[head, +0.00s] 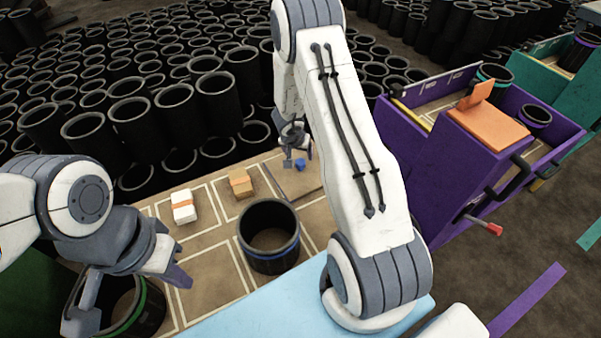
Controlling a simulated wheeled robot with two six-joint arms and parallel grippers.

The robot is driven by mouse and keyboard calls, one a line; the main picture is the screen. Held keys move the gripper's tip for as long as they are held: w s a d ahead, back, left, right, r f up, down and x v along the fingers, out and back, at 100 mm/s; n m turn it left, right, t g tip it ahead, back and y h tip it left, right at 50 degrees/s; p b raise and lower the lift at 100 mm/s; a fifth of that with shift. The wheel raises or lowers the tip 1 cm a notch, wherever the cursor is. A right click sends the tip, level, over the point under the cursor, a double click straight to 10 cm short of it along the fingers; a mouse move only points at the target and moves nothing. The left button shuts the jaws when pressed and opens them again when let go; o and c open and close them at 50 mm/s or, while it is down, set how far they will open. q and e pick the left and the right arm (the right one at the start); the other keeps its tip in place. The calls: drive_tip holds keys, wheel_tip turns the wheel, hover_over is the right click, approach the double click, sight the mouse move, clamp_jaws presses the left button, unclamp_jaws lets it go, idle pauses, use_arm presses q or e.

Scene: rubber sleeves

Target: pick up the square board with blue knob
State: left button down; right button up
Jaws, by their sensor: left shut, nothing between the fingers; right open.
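The square board (296,184) is tan and lies flat at the far right end of the work table. Its small blue knob (300,164) stands up from it. My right gripper (295,160) reaches down over the board and is open, with its fingers close around or beside the knob. I cannot tell whether they touch it. Part of the board is hidden by the gripper and my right arm. My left gripper (180,277) is shut and empty at the lower left, well away from the board, near a black sleeve with a green band (150,310).
A black sleeve with a blue band (269,262) stands mid-table. A white block (184,211) and a tan block (241,187), each with an orange band, lie in marked squares. Many black sleeves crowd behind. A purple cart (446,185) stands right.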

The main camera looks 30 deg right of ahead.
sight(300, 162)
drive_tip(key=b+x, duration=0.3)
drive_tip(key=x, duration=0.6)
drive_tip(key=shift+w+a, duration=0.1)
drive_tip(key=shift+w, duration=0.05)
clamp_jaws()
